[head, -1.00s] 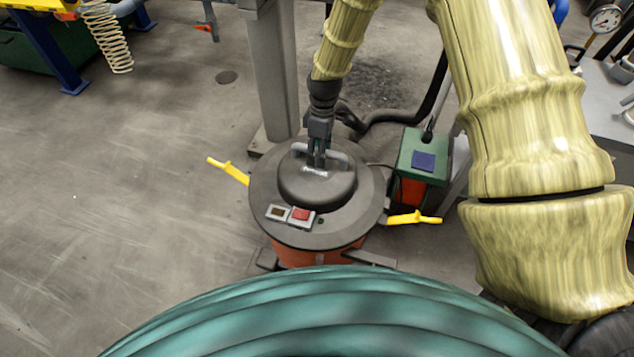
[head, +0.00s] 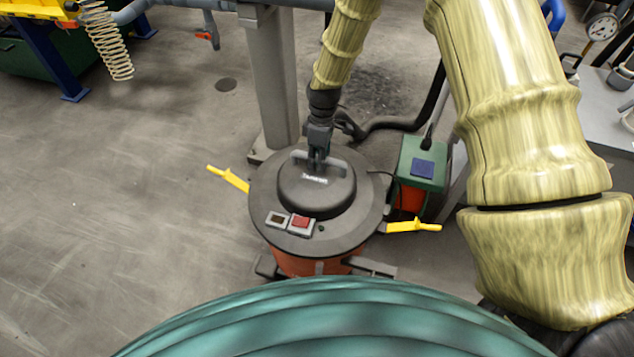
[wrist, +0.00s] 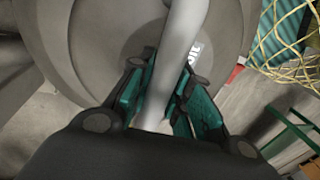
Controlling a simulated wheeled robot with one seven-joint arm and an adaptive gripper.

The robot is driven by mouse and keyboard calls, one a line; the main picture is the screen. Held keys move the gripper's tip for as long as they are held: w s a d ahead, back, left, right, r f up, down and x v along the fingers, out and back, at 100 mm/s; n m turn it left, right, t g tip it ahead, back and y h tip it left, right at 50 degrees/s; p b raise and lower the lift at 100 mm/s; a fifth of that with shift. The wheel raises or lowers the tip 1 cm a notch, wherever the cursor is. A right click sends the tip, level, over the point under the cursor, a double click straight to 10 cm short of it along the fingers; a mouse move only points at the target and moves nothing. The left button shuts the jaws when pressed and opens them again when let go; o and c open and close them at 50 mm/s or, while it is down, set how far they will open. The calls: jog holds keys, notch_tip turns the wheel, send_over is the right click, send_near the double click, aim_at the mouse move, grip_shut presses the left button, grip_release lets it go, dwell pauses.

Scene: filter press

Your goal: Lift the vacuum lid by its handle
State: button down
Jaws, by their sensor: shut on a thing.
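The vacuum lid (head: 262,219) is a dark grey disc with a raised dome on an orange vacuum body (head: 305,265). Its light grey handle (head: 337,165) arches over the top of the dome. My gripper (head: 318,162) comes down from above and is shut on the handle. In the wrist view the handle (wrist: 178,50) runs between the two green-padded fingers of my gripper (wrist: 164,90). The lid looks level and on the body; I cannot tell if there is a gap under it. Yellow latches (head: 229,178) stick out left and right, swung outward.
A green and orange box (head: 426,165) stands close to the right of the vacuum. A grey post (head: 275,80) rises just behind it, with a black hose (head: 400,121) on the floor. The floor to the left is clear. A grey workbench (head: 600,110) is at the right.

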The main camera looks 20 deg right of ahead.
jog(key=shift+r, duration=0.15)
jog(key=shift+r, duration=2)
jog(key=s+a+r, duration=0.1)
jog(key=s+a, duration=0.1)
jog(key=s, duration=0.5)
jog(key=s+a, duration=0.3)
jog(key=s, duration=0.5)
notch_tip(320, 180, up, 5)
jog(key=p, duration=0.4)
jog(key=shift+s+r, duration=0.1)
jog(key=shift+r, duration=0.05)
